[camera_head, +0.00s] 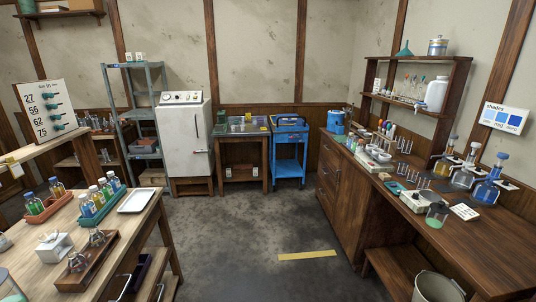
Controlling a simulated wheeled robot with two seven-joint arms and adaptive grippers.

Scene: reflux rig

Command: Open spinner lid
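No part labelled as a spinner can be read from here. A small blue device (336,122) with a rounded body stands at the far end of the right-hand bench; it may be the spinner, but its lid is too small to make out. A blue cart (289,155) at the back wall has a darker blue top, whose details are also too small to tell. Neither of my grippers shows in the head view.
The right bench (385,210) holds glassware, bowls and flasks. A left table (130,225) carries bottle racks and a white tray (138,200). A white cabinet (186,140) stands at the back. The middle floor is open, with a yellow strip (307,255). A bucket (437,288) stands front right.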

